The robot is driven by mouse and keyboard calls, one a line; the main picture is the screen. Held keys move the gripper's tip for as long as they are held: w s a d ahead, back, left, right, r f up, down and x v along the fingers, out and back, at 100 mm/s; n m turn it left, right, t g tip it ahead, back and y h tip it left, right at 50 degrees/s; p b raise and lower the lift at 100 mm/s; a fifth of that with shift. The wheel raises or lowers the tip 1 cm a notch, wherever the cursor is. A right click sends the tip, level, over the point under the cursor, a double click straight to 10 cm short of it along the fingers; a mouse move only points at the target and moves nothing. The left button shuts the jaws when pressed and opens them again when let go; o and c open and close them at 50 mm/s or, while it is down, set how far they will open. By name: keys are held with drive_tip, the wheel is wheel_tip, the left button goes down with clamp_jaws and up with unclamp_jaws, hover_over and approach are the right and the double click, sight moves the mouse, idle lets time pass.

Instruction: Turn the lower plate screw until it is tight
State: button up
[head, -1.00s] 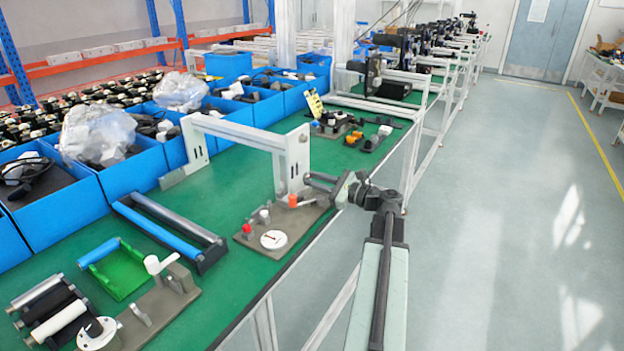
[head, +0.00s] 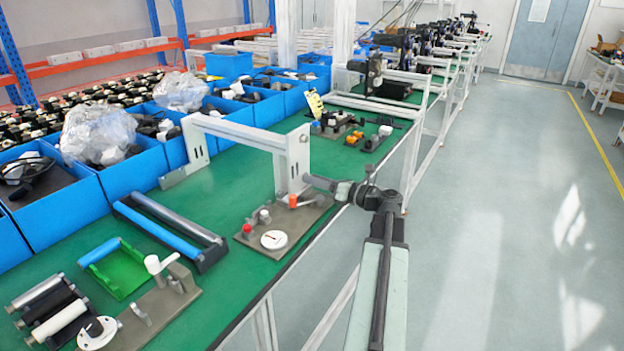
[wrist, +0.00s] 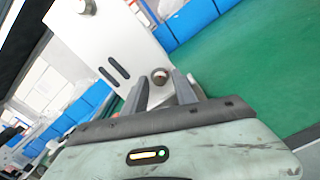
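The white arch frame (head: 292,165) stands on the green bench, and its near post shows as a white plate (wrist: 120,45) in the wrist view. The lower plate screw (wrist: 160,76), a round metal head with a dark centre, sits at the plate end nearer the green bench. An upper screw (wrist: 86,6) shows at the wrist view's top edge. My gripper (wrist: 158,84) is open, its two grey fingers on either side of the lower screw with small gaps visible. In the head view my gripper (head: 318,182) is at the post's foot; the screw is hidden there.
A base with a white dial (head: 274,240) and red and orange knobs (head: 293,201) lies close below my gripper. Blue bins (head: 130,180) line the bench's back. A roller frame (head: 170,235) stands left. The floor at right is clear.

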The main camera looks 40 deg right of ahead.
drive_tip(key=n, duration=0.4)
drive_tip(key=shift+n, duration=0.3)
drive_tip(key=n, duration=0.5)
drive_tip(key=shift+c, duration=0.3)
